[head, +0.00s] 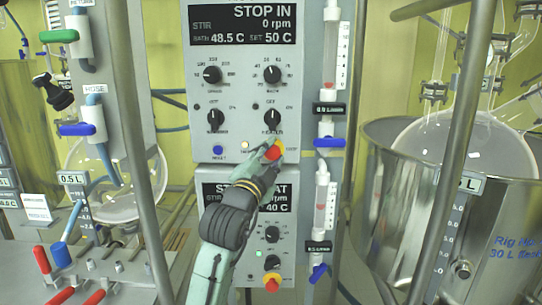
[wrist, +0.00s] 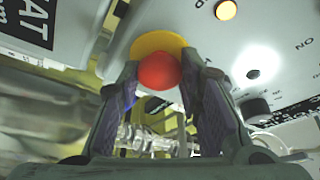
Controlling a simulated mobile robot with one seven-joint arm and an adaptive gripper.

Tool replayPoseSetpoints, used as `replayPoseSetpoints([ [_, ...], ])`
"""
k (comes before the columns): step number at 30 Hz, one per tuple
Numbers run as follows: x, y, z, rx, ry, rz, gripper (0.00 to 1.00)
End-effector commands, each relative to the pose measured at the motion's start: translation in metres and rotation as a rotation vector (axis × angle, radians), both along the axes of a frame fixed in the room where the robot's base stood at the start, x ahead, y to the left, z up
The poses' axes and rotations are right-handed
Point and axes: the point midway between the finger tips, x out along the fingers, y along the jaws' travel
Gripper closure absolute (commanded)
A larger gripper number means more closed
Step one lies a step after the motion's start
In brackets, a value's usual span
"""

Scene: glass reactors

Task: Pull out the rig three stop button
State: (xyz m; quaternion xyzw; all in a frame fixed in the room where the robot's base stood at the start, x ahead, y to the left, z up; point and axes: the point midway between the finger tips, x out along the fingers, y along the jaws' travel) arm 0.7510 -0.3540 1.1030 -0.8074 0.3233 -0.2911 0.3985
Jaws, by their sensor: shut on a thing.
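A red stop button (head: 272,152) with a yellow collar (head: 280,147) sits at the lower right of the upper control panel (head: 240,110). The panel's display (head: 248,25) reads STOP IN and 0 rpm. No rig number is legible on this panel. My gripper (head: 270,156) reaches up from below and is shut on the red button. In the wrist view the red button (wrist: 158,71) lies between my two fingertips, with the yellow collar (wrist: 158,43) behind it against the panel. My fingers partly hide the button in the head view.
A lower panel (head: 244,190), partly hidden by my arm, has another red stop button (head: 272,282). Flow meters (head: 335,50) stand close on the right. A vertical metal post (head: 135,130) stands left, a steel vessel (head: 400,150) right.

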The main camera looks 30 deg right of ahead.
Motion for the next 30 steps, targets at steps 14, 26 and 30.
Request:
replayPoseSetpoints([
  [14, 0.0, 0.0, 0.0, 0.001, 0.0, -0.001, 1.0],
  [26, -0.01, 0.006, 0.0, 0.0, 0.0, -0.001, 1.0],
  [30, -0.01, 0.005, -0.001, 0.001, 0.001, -0.002, 0.63],
])
